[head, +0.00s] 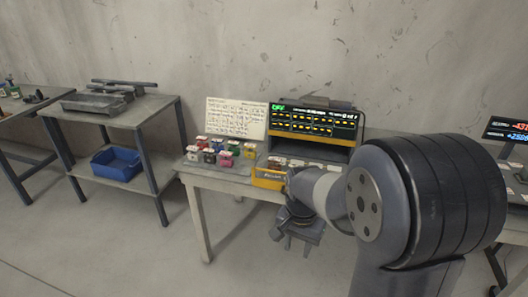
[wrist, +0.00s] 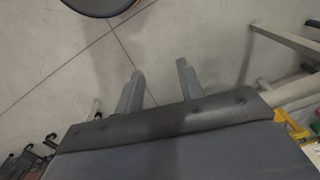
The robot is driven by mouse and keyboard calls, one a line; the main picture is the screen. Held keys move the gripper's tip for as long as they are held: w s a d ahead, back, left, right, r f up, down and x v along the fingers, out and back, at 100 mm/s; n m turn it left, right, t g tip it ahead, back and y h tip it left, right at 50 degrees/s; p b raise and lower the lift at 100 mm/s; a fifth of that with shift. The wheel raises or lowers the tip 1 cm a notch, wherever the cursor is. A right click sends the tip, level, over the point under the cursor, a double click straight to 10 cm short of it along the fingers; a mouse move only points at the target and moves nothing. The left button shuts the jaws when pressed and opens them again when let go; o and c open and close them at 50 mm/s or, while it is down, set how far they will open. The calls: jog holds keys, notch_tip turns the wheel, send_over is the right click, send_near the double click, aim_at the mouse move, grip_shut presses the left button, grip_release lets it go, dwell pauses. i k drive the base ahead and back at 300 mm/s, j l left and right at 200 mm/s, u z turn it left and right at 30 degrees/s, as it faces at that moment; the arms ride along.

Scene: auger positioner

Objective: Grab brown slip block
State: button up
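Several small coloured blocks with white tops stand in a cluster on the left end of the middle table (head: 222,177). A dark reddish-brown block (head: 225,159) is at the front of the cluster; it may be the brown slip block, but it is too small to be sure. My gripper (head: 298,245) hangs low in front of the table, to the right of the blocks and well apart from them. In the wrist view its two fingers (wrist: 159,76) are spread, with only floor between them.
A yellow bin (head: 269,179) sits at the table's front edge, close to my arm. A display panel (head: 313,120) and a white chart board (head: 236,117) stand behind. A side bench (head: 128,118) with a blue tray (head: 117,163) stands left; open floor lies in front.

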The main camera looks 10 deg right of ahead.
aim_at(274, 165)
jog(key=i+l+u, duration=0.15)
jog(key=i, duration=0.4)
jog(key=i+l+u, duration=0.1)
jog(key=i+l, duration=0.35)
jog(key=i+l+u, duration=0.15)
jog(key=i+l, duration=0.2)
jog(key=i, duration=0.25)
